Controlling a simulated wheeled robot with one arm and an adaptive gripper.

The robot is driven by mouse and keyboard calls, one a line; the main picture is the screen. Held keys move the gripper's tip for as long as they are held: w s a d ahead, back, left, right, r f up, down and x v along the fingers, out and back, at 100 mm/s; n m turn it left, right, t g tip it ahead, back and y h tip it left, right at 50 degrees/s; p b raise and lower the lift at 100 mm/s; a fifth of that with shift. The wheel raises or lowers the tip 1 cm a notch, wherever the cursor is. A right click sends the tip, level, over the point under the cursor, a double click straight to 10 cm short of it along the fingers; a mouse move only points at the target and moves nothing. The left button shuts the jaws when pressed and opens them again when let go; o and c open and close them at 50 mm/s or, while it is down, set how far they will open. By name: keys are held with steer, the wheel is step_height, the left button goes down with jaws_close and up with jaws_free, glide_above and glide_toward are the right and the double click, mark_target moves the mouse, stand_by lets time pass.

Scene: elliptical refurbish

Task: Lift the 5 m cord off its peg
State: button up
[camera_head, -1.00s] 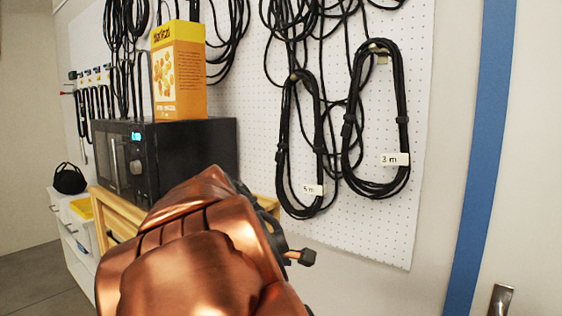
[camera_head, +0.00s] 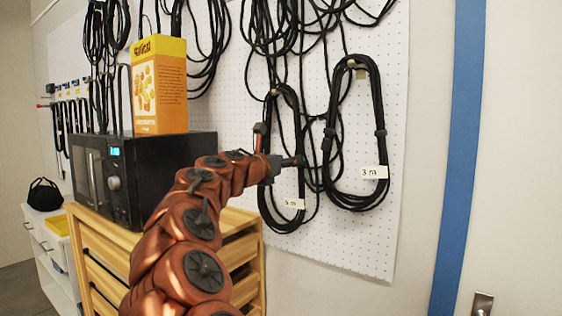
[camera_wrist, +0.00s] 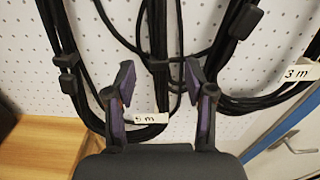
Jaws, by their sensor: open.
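The 5 m cord (camera_head: 268,205) is a black coil hanging on the white pegboard from a peg (camera_head: 275,93), with a white tag (camera_head: 293,203) at its bottom. My gripper (camera_head: 280,147) is open in front of the middle of this coil and hides part of it. In the wrist view, my two fingers (camera_wrist: 158,80) stand apart, with black strands seen between them. I cannot tell whether those strands are within the fingers or behind them. The tag (camera_wrist: 150,119) shows low between the fingers. The peg is not visible in the wrist view.
The 3 m cord (camera_head: 377,105) hangs close on the right, its tag (camera_head: 374,172) readable. Other black cords (camera_head: 270,25) hang above. A microwave (camera_head: 105,180) with a yellow box (camera_head: 158,85) on top stands on a wooden drawer unit (camera_head: 255,262) at left.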

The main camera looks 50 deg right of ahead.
steer(key=d+p, duration=0.1)
steer(key=d, duration=0.6)
steer(key=shift+w+d+f+p, duration=0.25)
steer(key=shift+d+f+p, duration=0.05)
steer(key=shift+f, duration=0.05)
jaws_close()
stand_by(0.4)
stand_by(0.3)
